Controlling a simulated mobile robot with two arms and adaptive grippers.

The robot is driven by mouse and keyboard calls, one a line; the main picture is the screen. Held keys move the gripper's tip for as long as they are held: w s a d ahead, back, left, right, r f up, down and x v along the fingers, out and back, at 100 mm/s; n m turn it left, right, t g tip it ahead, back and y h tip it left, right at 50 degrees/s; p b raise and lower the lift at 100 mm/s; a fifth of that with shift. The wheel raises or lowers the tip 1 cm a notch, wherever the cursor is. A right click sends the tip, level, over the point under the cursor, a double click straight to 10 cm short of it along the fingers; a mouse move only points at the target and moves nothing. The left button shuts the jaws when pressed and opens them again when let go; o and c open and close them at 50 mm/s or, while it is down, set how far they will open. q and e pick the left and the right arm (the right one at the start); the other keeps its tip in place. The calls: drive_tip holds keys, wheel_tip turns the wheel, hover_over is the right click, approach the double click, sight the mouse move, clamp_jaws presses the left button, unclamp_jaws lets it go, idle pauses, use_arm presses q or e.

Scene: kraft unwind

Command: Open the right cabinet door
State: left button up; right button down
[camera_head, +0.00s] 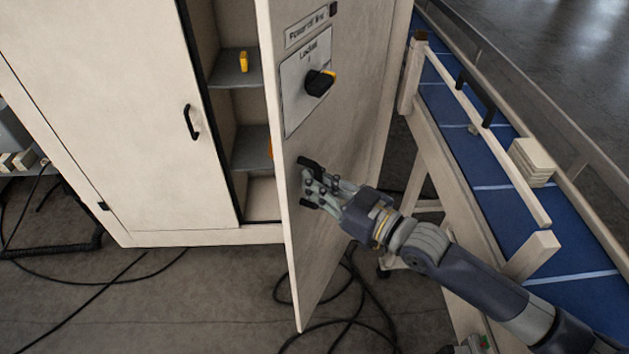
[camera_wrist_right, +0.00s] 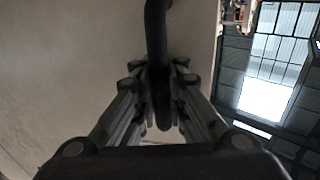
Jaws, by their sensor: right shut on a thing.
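The right cabinet door (camera_head: 350,120) stands swung outward, with a gap between it and the cabinet body. It carries a label plate and a black and yellow rotary knob (camera_head: 319,82). My right gripper (camera_head: 312,183) is at the door's outer face, below the knob, shut on the black door handle. In the right wrist view the handle (camera_wrist_right: 156,40) runs down between the fingers (camera_wrist_right: 158,85). The left cabinet door (camera_head: 120,110) is closed and has its own black handle (camera_head: 191,122). My left gripper is not in view.
Inside the cabinet are grey shelves (camera_head: 236,78) with a small yellow item (camera_head: 244,62). A blue conveyor (camera_head: 480,165) with a wooden frame and a stack of pale blocks (camera_head: 532,162) stands at the right. Black cables (camera_head: 350,315) lie on the floor below the door.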

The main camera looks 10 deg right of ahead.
drive_tip(key=c, duration=2)
unclamp_jaws()
drive_tip(key=shift+s+a+f, duration=0.1)
drive_tip(key=shift+s+f, duration=0.05)
drive_tip(key=shift+o, duration=0.5)
drive_tip(key=shift+s+d, duration=0.15)
drive_tip(key=shift+d, duration=0.1)
drive_tip(key=v, duration=1.1)
drive_tip(key=shift+s, duration=0.25)
clamp_jaws()
drive_tip(key=shift+w, duration=0.1)
